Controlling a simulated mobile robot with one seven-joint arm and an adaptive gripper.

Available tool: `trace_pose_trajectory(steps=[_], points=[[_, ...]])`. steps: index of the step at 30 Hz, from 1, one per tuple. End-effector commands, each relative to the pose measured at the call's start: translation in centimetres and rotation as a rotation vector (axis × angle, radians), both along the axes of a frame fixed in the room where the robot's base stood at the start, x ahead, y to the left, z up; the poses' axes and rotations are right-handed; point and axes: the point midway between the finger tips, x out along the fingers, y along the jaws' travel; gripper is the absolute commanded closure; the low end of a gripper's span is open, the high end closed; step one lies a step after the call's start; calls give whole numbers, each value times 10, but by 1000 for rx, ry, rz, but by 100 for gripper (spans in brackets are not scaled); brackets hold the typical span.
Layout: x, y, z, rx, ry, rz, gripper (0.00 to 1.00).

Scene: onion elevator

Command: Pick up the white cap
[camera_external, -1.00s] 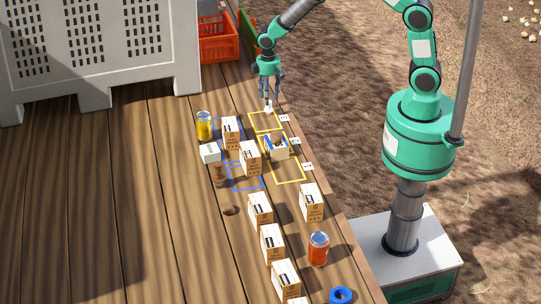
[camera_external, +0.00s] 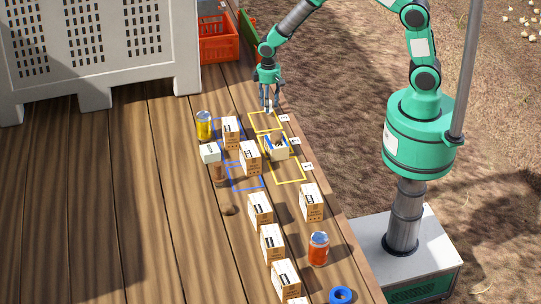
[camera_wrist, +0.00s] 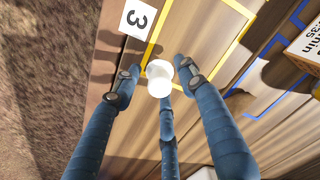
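The white cap (camera_wrist: 159,82) shows in the wrist view between the tips of my gripper's blue fingers, beside a yellow outline and a card marked 3. My gripper (camera_wrist: 156,76) has its fingers partly spread around the cap, and a small gap shows at the left finger. In the external view my gripper (camera_external: 269,107) points down at the far end of the yellow outlines, with its tips low near the table. The cap is barely visible there. I cannot tell whether it rests on the table.
A small blue-and-white box (camera_external: 277,148) stands in the yellow outlines (camera_external: 292,180). Several cartons (camera_external: 250,158) and a yellow can (camera_external: 204,126) stand nearby. An orange crate (camera_external: 218,45) and a large grey bin (camera_external: 100,60) are at the back. The left tabletop (camera_external: 130,210) is clear.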

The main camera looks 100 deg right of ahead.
Motion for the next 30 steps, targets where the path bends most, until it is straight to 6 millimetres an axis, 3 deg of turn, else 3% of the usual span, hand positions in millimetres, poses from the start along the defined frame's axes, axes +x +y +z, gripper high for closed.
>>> trace_pose_trajectory(steps=[1,5,20,30], points=[[0,0,0,0,0,0,72],[0,0,0,0,0,0,96],[0,0,3,0,-1,0,97],[1,0,37,-2,-4,0,97]])
